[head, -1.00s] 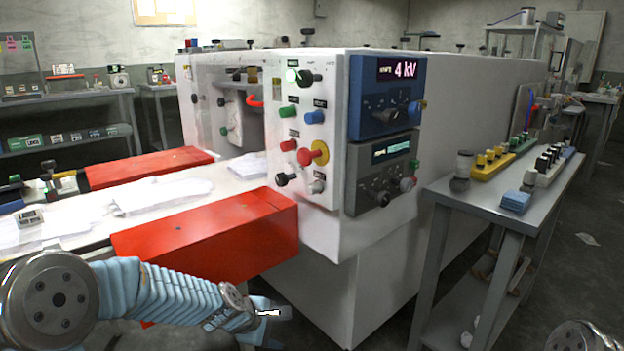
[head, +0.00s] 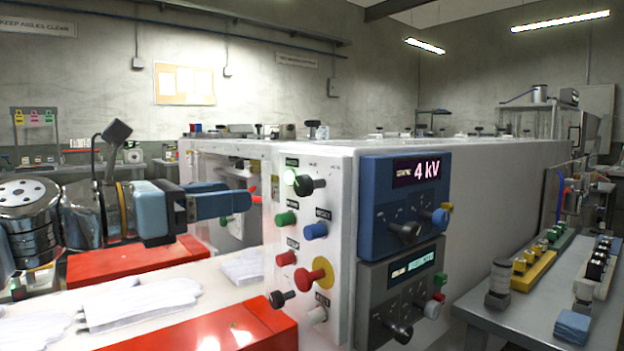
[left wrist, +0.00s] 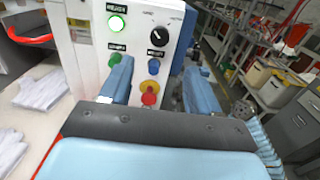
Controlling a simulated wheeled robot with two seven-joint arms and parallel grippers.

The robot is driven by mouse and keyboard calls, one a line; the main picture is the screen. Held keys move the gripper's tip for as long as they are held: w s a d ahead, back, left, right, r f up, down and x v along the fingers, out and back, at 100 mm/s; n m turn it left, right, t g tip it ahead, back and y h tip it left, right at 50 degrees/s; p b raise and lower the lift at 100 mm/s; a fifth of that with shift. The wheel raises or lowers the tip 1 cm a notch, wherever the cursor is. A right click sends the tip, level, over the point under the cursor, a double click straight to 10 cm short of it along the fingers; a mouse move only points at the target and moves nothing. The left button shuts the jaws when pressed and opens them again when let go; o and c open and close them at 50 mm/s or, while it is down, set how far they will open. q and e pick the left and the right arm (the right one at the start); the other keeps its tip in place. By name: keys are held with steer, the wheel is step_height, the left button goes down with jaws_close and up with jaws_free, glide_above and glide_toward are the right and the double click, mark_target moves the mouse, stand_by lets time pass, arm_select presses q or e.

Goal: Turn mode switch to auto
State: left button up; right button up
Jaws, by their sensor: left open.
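The mode switch is a black rotary knob (head: 308,186) at the top of the white control panel (head: 340,215), beside a lit green lamp (head: 289,177). In the left wrist view the knob (left wrist: 159,36) sits upper centre, below small labels I cannot read surely. My left gripper (head: 245,202) is left of the panel at about the knob's height, apart from it. In the left wrist view its two blue fingers (left wrist: 158,72) are spread with nothing between them, and the panel lies beyond. My right gripper is not in view.
Below the knob are green (head: 286,218), blue (head: 316,231) and red buttons, and a red-and-yellow emergency stop (head: 315,278). Blue (head: 375,235) and grey control boxes stand to the right. Red guards (head: 220,330) flank the glove-covered conveyor. A grey side table (head: 540,310) stands at right.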

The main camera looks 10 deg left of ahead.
mark_target(299, 185)
arm_select(q)
steer(key=p+x, duration=0.1)
steer(key=x, duration=1.3)
steer(key=shift+r, duration=0.15)
steer(key=c, duration=1)
